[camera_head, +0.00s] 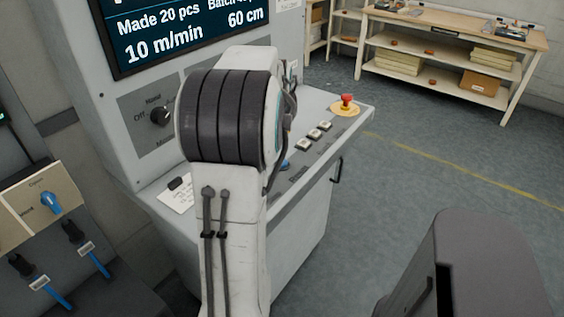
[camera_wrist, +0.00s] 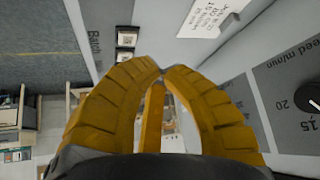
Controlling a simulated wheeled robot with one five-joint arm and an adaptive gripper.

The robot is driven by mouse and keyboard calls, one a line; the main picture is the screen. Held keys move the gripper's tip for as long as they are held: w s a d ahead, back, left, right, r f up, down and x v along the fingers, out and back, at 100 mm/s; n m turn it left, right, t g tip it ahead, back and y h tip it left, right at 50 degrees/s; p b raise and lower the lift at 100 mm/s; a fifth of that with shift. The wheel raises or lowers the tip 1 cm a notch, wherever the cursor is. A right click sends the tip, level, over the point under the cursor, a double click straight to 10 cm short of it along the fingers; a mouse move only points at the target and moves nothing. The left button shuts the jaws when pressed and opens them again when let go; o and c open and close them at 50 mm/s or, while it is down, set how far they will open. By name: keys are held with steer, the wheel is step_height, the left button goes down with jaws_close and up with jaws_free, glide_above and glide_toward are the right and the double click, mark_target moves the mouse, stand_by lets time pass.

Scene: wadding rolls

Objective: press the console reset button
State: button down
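The grey console (camera_head: 305,215) stands in the middle of the head view, with a sloping control shelf. A blue button (camera_head: 285,165) on the shelf is partly hidden by my arm. Its label cannot be read. A row of white square buttons (camera_head: 314,134) and a red mushroom button (camera_head: 346,102) on a yellow disc lie farther along the shelf. My gripper is hidden behind my arm in the head view. In the wrist view my gripper (camera_wrist: 162,73) has its yellow fingers together at the tips, with nothing seen between them. Two square buttons (camera_wrist: 126,40) show beyond the fingertips.
A screen (camera_head: 185,30) and a selector knob (camera_head: 160,116) are on the console's upright face. A printed card (camera_wrist: 212,14) lies on the shelf. Blue-handled switches (camera_head: 50,203) stand at the left. A wooden workbench (camera_head: 450,50) stands at the back right. Floor between is clear.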

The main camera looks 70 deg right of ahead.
steer(key=b, duration=0.4)
glide_above(281, 159)
step_height(281, 159, down, 7)
steer(key=shift+r, duration=0.1)
steer(key=shift+f+b, duration=0.85)
steer(key=shift+b, duration=0.25)
steer(key=shift+f, duration=0.2)
stand_by(0.5)
steer(key=shift+f+b, duration=0.2)
steer(key=shift+b, duration=0.25)
steer(key=shift+f+b, duration=0.45)
steer(key=shift+f, duration=0.05)
stand_by(0.6)
steer(key=shift+r, duration=0.1)
stand_by(0.3)
steer(key=shift+r+p, duration=0.7)
steer(key=shift+r, duration=0.1)
steer(key=shift+r, duration=0.1)
steer(key=shift+r+p, duration=1.95)
steer(key=shift+r, duration=0.5)
